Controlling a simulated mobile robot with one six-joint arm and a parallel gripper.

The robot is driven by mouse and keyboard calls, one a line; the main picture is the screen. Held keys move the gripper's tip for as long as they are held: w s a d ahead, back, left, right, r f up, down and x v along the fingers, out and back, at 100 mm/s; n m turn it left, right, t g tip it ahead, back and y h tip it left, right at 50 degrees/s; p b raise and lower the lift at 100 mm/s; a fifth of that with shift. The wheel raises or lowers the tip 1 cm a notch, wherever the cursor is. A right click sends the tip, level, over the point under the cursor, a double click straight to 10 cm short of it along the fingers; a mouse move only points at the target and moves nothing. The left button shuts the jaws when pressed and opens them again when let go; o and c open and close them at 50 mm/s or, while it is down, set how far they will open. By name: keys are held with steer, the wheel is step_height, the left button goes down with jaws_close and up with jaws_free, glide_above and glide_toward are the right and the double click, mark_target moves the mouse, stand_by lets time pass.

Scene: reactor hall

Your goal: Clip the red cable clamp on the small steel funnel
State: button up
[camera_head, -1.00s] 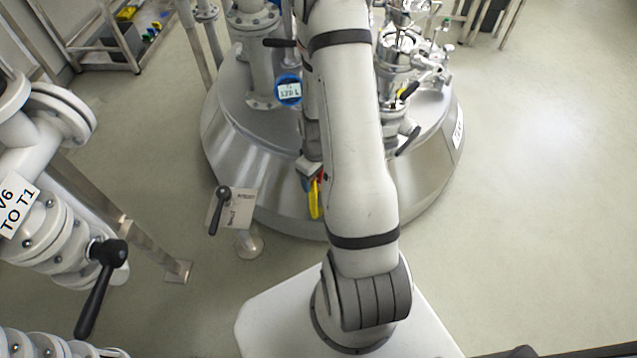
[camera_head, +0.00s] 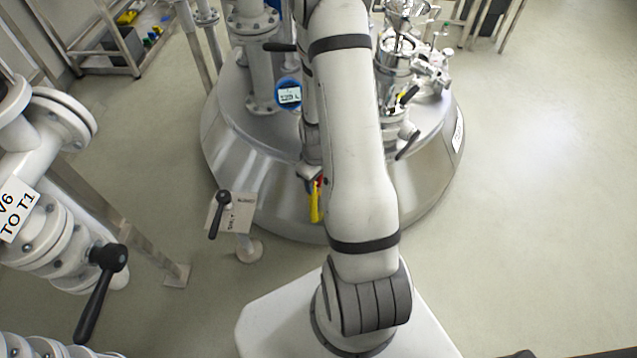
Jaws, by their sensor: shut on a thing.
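My gripper (camera_head: 311,172) hangs over the near side of the domed vessel, partly hidden behind my own upper arm. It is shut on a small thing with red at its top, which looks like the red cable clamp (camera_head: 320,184). A yellow part (camera_head: 315,205) hangs below the red; I cannot tell if it belongs to the clamp. A cone-shaped shiny steel piece, probably the small steel funnel (camera_head: 404,12), is at the top edge, above the metal fittings on the right of the vessel. My gripper is well apart from it.
The steel vessel (camera_head: 240,165) carries a flanged pipe (camera_head: 257,60), a blue round gauge (camera_head: 289,94) and steel fittings with a black-handled valve (camera_head: 405,140). White piping with a black lever (camera_head: 108,257) stands at left. The floor at right (camera_head: 540,200) is clear.

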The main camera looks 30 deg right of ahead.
steer(key=shift+r, duration=0.15)
steer(key=shift+w+r+p, duration=0.1)
steer(key=shift+r+p, duration=1.4)
steer(key=shift+r, duration=0.65)
